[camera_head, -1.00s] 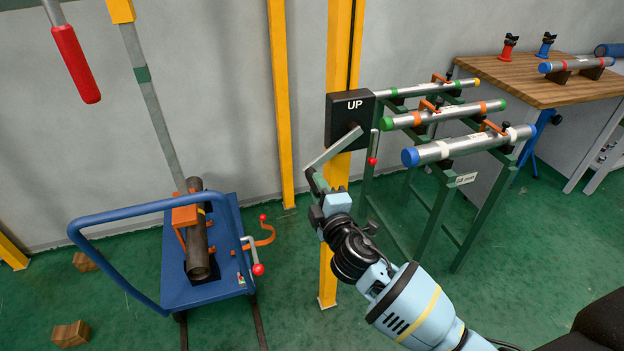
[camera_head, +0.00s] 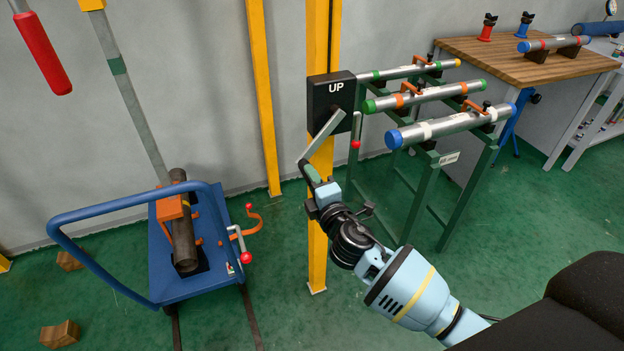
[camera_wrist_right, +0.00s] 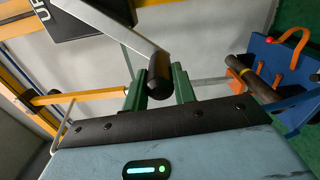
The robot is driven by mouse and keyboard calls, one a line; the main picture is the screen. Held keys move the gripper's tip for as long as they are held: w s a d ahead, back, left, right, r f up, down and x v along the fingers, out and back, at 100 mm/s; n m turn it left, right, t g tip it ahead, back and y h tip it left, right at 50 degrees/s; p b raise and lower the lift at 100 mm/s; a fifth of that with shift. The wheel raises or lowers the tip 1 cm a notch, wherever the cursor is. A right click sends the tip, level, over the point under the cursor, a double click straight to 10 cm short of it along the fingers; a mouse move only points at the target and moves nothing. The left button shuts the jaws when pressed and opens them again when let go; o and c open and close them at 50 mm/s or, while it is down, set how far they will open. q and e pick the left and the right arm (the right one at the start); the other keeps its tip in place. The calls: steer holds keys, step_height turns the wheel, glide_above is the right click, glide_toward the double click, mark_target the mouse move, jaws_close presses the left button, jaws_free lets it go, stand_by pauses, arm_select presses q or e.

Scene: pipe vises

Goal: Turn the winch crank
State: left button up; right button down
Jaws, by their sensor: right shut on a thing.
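The winch is a black box marked UP (camera_head: 331,100) on a yellow post. Its flat silver crank arm (camera_head: 324,136) slants down and left from the box. In the right wrist view the crank arm (camera_wrist_right: 115,32) ends in a black handle (camera_wrist_right: 158,72). My right gripper (camera_head: 309,173) is at the lower end of the crank. In the right wrist view its green fingers (camera_wrist_right: 160,88) stand on both sides of the handle and are shut on it. My left gripper is not in view.
A small red-tipped lever (camera_head: 356,130) hangs right of the box. A green rack (camera_head: 434,200) with several pipes stands beside it. A blue cart (camera_head: 172,287) carrying a dark pipe (camera_head: 183,232) is at left. A red handle (camera_head: 43,55) hangs at upper left.

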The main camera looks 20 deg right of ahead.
steer(key=c, duration=1.1)
jaws_free()
steer(key=shift+d+f, duration=0.15)
steer(key=shift+f, duration=0.3)
steer(key=shift+c, duration=0.2)
steer(key=shift+r, duration=0.15)
steer(key=shift+s+r, duration=0.1)
steer(key=shift+s, duration=0.05)
steer(key=s, duration=0.7)
steer(key=shift+s+d, duration=0.15)
steer(key=shift+s, duration=0.15)
